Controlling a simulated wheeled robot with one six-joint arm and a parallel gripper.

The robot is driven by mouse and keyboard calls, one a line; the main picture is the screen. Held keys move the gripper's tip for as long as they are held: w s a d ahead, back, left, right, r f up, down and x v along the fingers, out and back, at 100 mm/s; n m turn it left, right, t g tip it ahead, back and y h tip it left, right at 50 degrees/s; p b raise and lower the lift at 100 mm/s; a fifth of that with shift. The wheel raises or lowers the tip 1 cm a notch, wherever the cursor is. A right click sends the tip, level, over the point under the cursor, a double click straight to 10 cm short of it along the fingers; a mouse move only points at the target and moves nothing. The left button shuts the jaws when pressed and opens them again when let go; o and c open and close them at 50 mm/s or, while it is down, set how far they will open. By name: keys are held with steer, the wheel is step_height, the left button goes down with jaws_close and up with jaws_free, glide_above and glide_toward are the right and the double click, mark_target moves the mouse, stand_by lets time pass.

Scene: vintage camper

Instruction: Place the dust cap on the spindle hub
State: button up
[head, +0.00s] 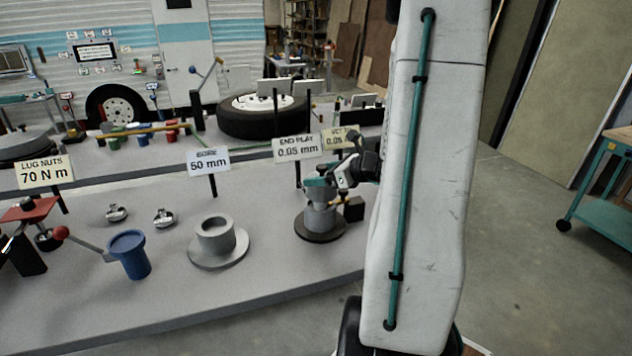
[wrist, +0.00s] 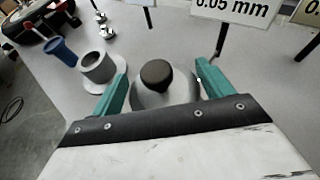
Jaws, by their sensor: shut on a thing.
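My gripper (head: 320,186) is at the spindle hub (head: 321,218), a grey stepped cylinder on a dark round base, at the front right of the bench. In the wrist view, my gripper's teal fingers (wrist: 163,90) stand on either side of a round grey piece with a dark rounded top. I take this piece for the dust cap (wrist: 156,75), held between them. The fingers hide most of the cap in the head view. I cannot tell whether the cap touches the hub or sits just above it.
A grey flanged bore ring (head: 218,240) and a blue cup (head: 129,254) with a red-knobbed lever stand to the left. Sign cards, including the END PLAY sign (head: 296,149), rise behind the hub. A small dark block (head: 354,209) stands close to the hub's right.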

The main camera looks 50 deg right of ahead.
steer(key=shift+w+d, duration=0.2)
steer(key=shift+w, duration=0.1)
steer(key=shift+w+f, duration=0.15)
steer(key=shift+f, duration=0.75)
steer(key=shift+w+f, duration=0.1)
steer(key=shift+f, duration=0.8)
steer(key=shift+d+f, duration=0.1)
